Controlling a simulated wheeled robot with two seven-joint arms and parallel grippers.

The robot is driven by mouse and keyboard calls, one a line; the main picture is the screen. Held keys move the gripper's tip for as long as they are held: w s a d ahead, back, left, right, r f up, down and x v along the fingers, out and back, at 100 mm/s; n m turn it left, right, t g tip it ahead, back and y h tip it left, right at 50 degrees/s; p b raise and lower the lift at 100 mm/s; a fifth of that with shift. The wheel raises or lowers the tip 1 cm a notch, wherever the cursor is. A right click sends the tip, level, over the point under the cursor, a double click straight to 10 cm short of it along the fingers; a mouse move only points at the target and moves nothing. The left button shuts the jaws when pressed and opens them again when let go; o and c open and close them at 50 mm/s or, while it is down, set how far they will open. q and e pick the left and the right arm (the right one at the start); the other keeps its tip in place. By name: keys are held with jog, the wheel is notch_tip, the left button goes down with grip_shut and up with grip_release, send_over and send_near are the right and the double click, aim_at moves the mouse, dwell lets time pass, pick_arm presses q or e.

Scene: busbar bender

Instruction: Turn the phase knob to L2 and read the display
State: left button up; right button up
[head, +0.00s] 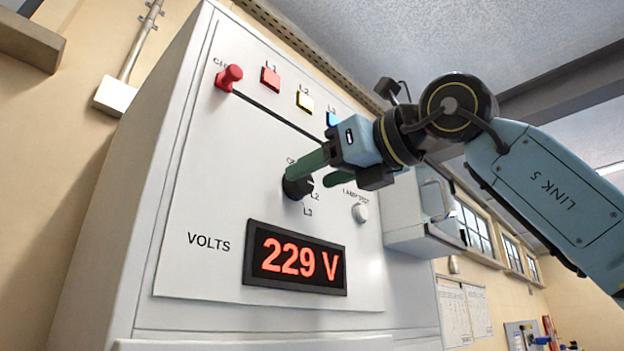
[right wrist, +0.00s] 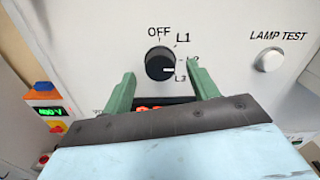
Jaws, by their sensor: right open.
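The black phase knob (right wrist: 161,63) is on the white panel (head: 185,265), with OFF, L1, L2 and L3 around it. Its white mark points right, toward the L2–L3 side; I cannot tell exactly which label it meets. The knob (head: 297,187) is partly covered by a finger in the head view. My right gripper (head: 310,177) is open, its green fingers on either side of the knob; in the right wrist view (right wrist: 161,74) there are gaps between them and the knob. The red display (head: 297,259) below reads 229 V. My left gripper is out of view.
The round LAMP TEST button (right wrist: 269,59) is right of the knob. A grey box (head: 420,235) juts from the cabinet's right side.

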jog(key=b+v, duration=0.2)
jog(key=v, duration=0.9)
jog(key=shift+s+d, duration=0.1)
